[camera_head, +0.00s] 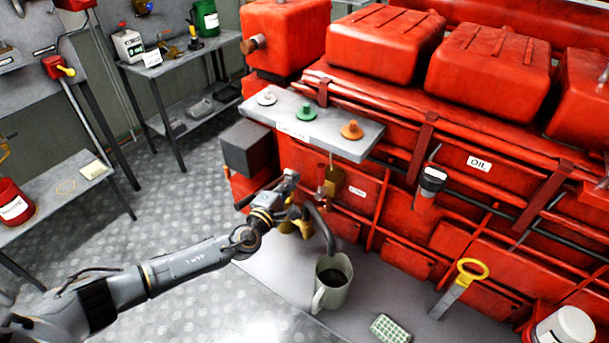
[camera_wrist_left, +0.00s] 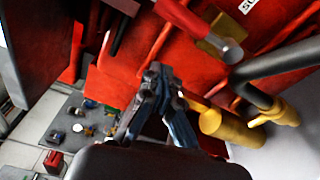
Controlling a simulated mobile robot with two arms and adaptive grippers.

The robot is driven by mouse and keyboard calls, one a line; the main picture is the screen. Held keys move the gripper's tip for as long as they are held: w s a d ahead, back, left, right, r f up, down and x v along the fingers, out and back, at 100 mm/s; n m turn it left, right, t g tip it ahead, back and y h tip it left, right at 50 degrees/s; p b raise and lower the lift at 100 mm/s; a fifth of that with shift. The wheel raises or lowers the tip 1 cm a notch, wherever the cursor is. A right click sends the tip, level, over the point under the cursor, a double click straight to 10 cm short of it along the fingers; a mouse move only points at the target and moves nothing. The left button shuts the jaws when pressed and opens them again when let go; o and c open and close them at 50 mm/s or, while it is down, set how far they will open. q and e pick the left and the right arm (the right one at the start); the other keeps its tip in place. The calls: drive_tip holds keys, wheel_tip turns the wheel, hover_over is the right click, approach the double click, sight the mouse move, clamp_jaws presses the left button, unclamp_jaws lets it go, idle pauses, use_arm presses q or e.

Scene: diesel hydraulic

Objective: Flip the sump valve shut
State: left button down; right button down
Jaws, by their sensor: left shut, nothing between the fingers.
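The brass sump valve (camera_head: 303,228) sits low on the red engine's front, partly hidden behind my left gripper (camera_head: 291,183). A dark bent spout (camera_head: 325,230) runs from it down towards a grey-green jug (camera_head: 332,284) holding dark liquid. In the left wrist view the brass valve body (camera_wrist_left: 228,127) lies right of my left gripper (camera_wrist_left: 163,78). Its fingers are shut and empty. A red lever with a grey round end (camera_wrist_left: 195,20) shows above the fingertips, with a visible gap between them. I cannot tell for certain whether the lever belongs to this valve. My right gripper is out of view.
A grey shelf (camera_head: 361,145) with coloured knobs juts out above the gripper. A brass block (camera_head: 334,181) hangs beneath it. A dark grey box (camera_head: 247,147) stands left of the gripper. A yellow-handled tool (camera_head: 455,291) and green pad (camera_head: 389,329) lie right of the jug.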

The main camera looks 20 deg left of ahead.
use_arm(q)
drive_tip(key=v, duration=0.5)
drive_tip(key=shift+f, duration=0.1)
drive_tip(key=shift+a, duration=0.1)
